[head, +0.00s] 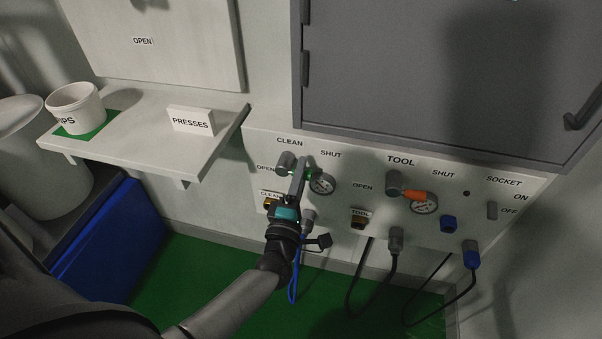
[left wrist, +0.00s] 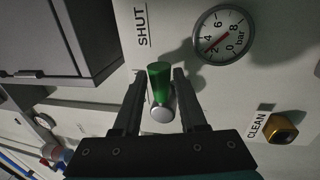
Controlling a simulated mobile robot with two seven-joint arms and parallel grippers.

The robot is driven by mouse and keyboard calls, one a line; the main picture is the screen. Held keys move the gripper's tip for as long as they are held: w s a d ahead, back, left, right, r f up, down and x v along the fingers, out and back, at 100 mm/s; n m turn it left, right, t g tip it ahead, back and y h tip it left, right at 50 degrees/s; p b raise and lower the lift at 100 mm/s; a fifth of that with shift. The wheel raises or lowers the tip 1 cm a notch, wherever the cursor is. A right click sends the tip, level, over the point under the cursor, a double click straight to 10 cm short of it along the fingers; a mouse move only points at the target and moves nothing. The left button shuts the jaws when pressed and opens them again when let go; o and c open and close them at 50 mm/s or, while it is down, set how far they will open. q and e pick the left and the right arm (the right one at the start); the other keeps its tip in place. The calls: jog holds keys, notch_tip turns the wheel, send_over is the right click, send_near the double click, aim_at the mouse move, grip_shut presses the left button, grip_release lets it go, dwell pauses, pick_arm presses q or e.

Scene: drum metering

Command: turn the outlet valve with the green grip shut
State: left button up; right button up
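The clean outlet valve has a grey hub (head: 286,162) and a green grip (head: 311,174) on the wall panel. The grip points right, toward the word SHUT. In the left wrist view the green grip (left wrist: 159,78) reaches from the round metal hub (left wrist: 162,113) toward the SHUT label (left wrist: 143,26). My left gripper (head: 302,166) is at this valve and partly covers it in the head view. In the left wrist view its two fingers (left wrist: 158,84) stand either side of the grip, open, with gaps visible on both sides. My right gripper is not in view.
A pressure gauge (head: 322,184) sits right of the valve. Its needle is near 2 in the left wrist view (left wrist: 222,34). The tool valve with orange grip (head: 413,195) is further right. A blue hose (head: 293,275) hangs below my gripper. A grey cabinet (head: 400,75) juts out above.

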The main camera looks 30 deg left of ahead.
pick_arm(q)
jog(key=o, duration=0.3)
jog(key=shift+o, duration=0.2)
jog(key=shift+s+d+f, duration=0.1)
jog(key=shift+s, duration=0.4)
jog(key=p+v, duration=0.2)
jog(key=v, duration=1.2)
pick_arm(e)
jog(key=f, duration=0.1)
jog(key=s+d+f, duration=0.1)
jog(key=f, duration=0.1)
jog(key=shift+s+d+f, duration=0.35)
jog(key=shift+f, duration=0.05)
